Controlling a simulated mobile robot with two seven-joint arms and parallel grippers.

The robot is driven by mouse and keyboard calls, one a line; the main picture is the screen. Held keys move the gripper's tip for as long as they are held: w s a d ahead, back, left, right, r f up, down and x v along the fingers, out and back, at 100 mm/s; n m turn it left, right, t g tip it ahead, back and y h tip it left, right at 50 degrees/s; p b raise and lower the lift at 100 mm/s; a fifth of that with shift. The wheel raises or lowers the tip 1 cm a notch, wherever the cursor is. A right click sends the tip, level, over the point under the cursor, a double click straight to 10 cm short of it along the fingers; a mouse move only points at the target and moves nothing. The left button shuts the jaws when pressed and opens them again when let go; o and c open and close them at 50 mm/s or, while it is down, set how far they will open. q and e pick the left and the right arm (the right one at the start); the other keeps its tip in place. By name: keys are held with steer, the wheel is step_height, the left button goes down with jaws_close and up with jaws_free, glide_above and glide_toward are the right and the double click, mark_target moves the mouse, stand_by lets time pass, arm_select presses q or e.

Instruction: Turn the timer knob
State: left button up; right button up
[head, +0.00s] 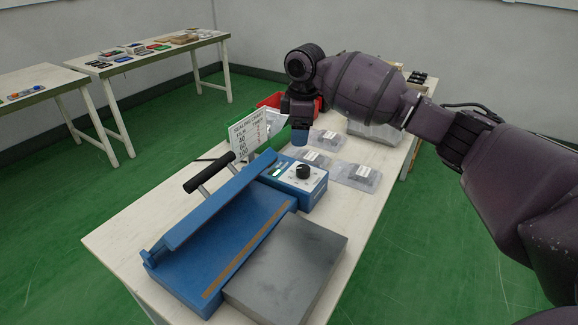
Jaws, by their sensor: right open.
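The timer knob (303,171) is a black round knob on the white dial face of a blue control box. The box is part of the blue sealing machine (222,219), which stands on the near part of the white table. My right gripper (300,135) points down above the table, behind the knob in the picture and apart from it. It is open, though its fingers are small and partly dark here. My left gripper is not in view.
A sealing chart sign (248,132) stands behind the machine. A grey metal plate (288,266) lies in front. Several clear packs (356,176) lie right of the box, with a red bin (270,101) behind. Two other tables stand at the left over green floor.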

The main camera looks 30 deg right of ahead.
mark_target(303, 167)
steer(key=shift+n+g, duration=0.3)
steer(key=shift+g, duration=0.2)
steer(key=f, duration=0.2)
steer(key=s+f+b, duration=0.1)
steer(key=f, duration=0.3)
steer(key=shift+s+d, duration=0.25)
steer(key=shift+d, duration=0.1)
step_height(303, 167, down, 4)
steer(key=shift+r+b, duration=0.25)
steer(key=shift+b, duration=0.4)
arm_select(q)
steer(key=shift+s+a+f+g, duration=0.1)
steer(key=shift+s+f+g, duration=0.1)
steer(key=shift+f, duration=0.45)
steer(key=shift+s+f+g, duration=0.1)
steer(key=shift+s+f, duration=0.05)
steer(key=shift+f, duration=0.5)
arm_select(e)
steer(key=shift+f, duration=0.65)
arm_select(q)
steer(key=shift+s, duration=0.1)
